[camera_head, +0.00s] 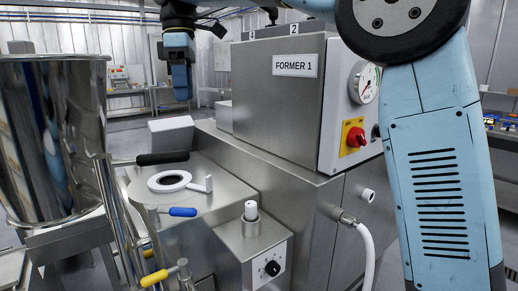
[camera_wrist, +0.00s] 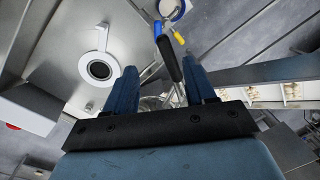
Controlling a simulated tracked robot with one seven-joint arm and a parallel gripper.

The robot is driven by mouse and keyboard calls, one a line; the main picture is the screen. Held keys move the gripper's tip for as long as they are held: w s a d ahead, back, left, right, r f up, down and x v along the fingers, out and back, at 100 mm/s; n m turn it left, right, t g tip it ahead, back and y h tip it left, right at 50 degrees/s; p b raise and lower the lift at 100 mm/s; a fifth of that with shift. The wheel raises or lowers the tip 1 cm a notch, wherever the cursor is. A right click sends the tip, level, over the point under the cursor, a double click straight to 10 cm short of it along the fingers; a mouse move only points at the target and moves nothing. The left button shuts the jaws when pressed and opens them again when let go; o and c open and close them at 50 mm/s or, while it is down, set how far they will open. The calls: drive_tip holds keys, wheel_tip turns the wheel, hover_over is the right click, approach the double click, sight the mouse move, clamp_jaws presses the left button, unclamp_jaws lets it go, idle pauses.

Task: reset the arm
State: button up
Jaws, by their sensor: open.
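My gripper (camera_head: 181,80) hangs at the upper left in the head view, fingers pointing down, in the air above the machine's front top. In the wrist view its two blue fingers (camera_wrist: 157,92) stand well apart, with nothing between them held. A black handle (camera_wrist: 168,58) shows beyond and between the fingers; I cannot tell the distance. My arm's blue link fills the right side of the head view, with a black joint at the top.
The FORMER 1 machine (camera_head: 268,106) stands centre, with a gauge (camera_head: 364,84) and red knob (camera_head: 356,137). A steel hopper (camera_head: 55,135) stands left. A white ring (camera_head: 169,181), a black handle (camera_head: 162,158), blue (camera_head: 183,212) and yellow (camera_head: 155,278) levers lie between. A white hose (camera_head: 365,250) hangs in front.

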drive_tip(key=s+d+f+m+t, duration=0.25)
drive_tip(key=d+m, duration=0.25)
drive_tip(key=d, duration=0.8)
drive_tip(key=s+d+f+m+t, duration=0.15)
drive_tip(key=d+f+m, duration=0.35)
drive_tip(key=d, duration=0.8)
drive_tip(key=s+d+f+m+t, duration=0.2)
drive_tip(key=s+d+f+m, duration=0.7)
drive_tip(key=d, duration=0.7)
drive_tip(key=s+f, duration=0.3)
drive_tip(key=shift+s+m+t, duration=0.2)
drive_tip(key=shift+m+t, duration=0.2)
